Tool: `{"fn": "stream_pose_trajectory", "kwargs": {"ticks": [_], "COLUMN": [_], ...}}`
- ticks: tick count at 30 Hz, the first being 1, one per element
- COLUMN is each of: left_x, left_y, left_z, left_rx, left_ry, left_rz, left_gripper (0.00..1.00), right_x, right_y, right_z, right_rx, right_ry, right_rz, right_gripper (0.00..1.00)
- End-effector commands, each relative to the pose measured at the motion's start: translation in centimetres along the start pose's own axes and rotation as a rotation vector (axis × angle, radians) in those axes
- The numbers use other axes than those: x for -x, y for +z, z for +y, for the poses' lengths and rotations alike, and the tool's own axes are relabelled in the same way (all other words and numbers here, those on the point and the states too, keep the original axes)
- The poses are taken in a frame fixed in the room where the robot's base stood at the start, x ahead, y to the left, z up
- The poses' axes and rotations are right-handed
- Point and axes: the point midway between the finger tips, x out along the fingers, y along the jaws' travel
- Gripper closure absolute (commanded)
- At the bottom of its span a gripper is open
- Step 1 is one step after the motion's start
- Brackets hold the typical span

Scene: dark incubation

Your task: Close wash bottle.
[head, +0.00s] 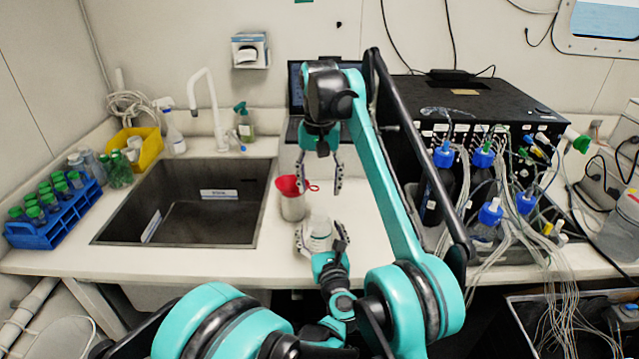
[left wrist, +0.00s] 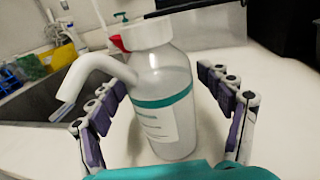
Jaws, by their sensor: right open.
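The wash bottle (head: 319,228) stands upright on the white counter, right of the sink. In the left wrist view the wash bottle (left wrist: 168,105) is pale, with a teal band, a label, a white cap (left wrist: 145,33) on top and a bent white spout (left wrist: 88,72) pointing left. I cannot tell if the cap is tight. My left gripper (head: 321,240) has its fingers on either side of the bottle; the left wrist view shows gaps between them and the bottle. My right gripper (head: 319,187) points down, open and empty, above and behind the bottle.
The sink (head: 180,210) lies to the left, with a blue tube rack (head: 60,222) beyond. Blue-capped bottles (head: 488,215) and many tubes crowd the right. Counter front is clear.

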Motion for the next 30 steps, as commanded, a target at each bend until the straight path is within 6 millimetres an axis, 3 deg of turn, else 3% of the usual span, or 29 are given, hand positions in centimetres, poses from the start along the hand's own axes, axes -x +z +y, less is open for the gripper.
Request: {"fn": "stream_pose_trajectory", "kwargs": {"ticks": [6,12,30], "left_x": [4.9,7.8,8.6], "left_y": [0.0,0.0,0.0], "left_z": [-0.1,-0.1,0.0], "left_rx": [0.000,0.000,0.000], "left_ry": [-0.004,-0.002,0.000], "left_rz": [0.000,0.000,0.000], "left_gripper": [0.21,0.21,0.21], "right_x": [0.0,0.0,0.0], "right_y": [0.0,0.0,0.0], "right_z": [0.0,0.0,0.0], "right_rx": [0.000,0.000,0.000], "right_ry": [0.000,0.000,0.000], "right_rz": [0.000,0.000,0.000], "right_gripper": [0.41,0.41,0.41]}}
